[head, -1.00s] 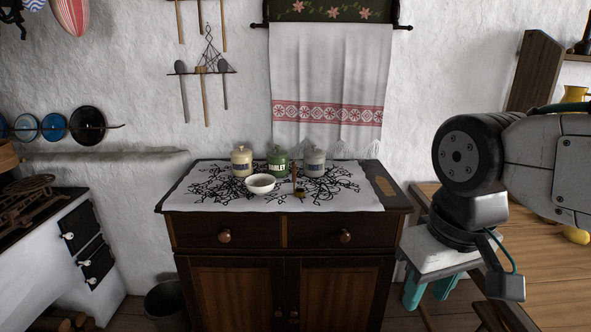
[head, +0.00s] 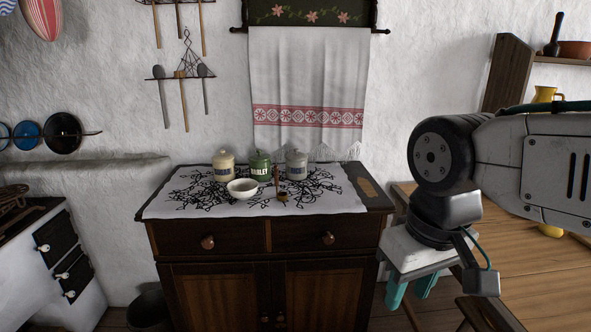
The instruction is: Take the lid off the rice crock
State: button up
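Three lidded crocks stand in a row on the white, black-patterned cloth at the back of the dark wooden sideboard. They are a cream crock (head: 223,171), a green crock (head: 260,168) and a grey crock (head: 296,170). Each has a dark label, but the lettering is too small to tell which one is rice. All three lids appear to be on. My gripper (head: 411,292) points down at the right of the sideboard, well apart from the crocks and nearer to me. Its two teal fingers are spread with nothing visible between them.
A white bowl (head: 242,191) stands in front of the crocks, with a small dark-and-amber item (head: 282,196) beside it. The sideboard (head: 290,237) has drawers and doors. A white stove (head: 42,262) is at left, a wooden table (head: 540,275) at right. The cloth's front is mostly clear.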

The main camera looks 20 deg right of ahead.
aim_at(297, 156)
jog(key=u, duration=0.1)
jog(key=i, duration=1.9)
jog(key=z, duration=0.2)
